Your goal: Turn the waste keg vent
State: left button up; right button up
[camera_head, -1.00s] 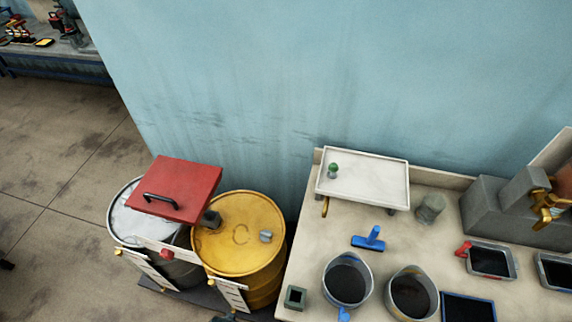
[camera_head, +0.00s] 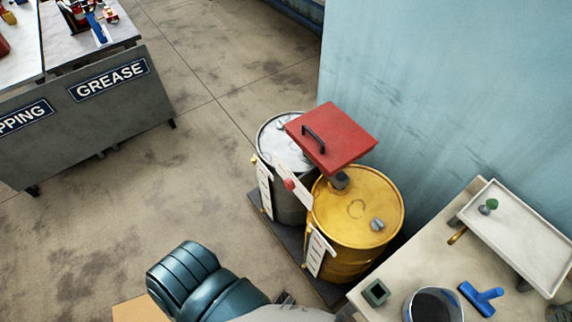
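Two kegs stand side by side near the wall: a grey-white one (camera_head: 272,135) on the left and a yellow one (camera_head: 345,252) on the right. A small grey knob-like fitting (camera_head: 377,224) sits on the yellow keg's top, and a red knob (camera_head: 289,184) shows at the front between the kegs. I cannot tell from labels which keg is the waste keg. A teal and grey arm of mine enters at the bottom, in front of the kegs and apart from them. Neither gripper's fingers can be made out.
A red lid (camera_head: 340,135) with a black handle sits over the back of the kegs. The kegs stand on a dark pallet (camera_head: 292,240). A workbench at right holds a white tray (camera_head: 525,235), a blue tool (camera_head: 481,297) and a bucket (camera_head: 434,306). A bench labelled GREASE (camera_head: 110,115) stands at left. Floor between is clear.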

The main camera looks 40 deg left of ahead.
aim_at(280, 123)
jog(key=j+u, duration=0.6)
jog(key=u, duration=0.3)
jog(key=i+l, duration=0.05)
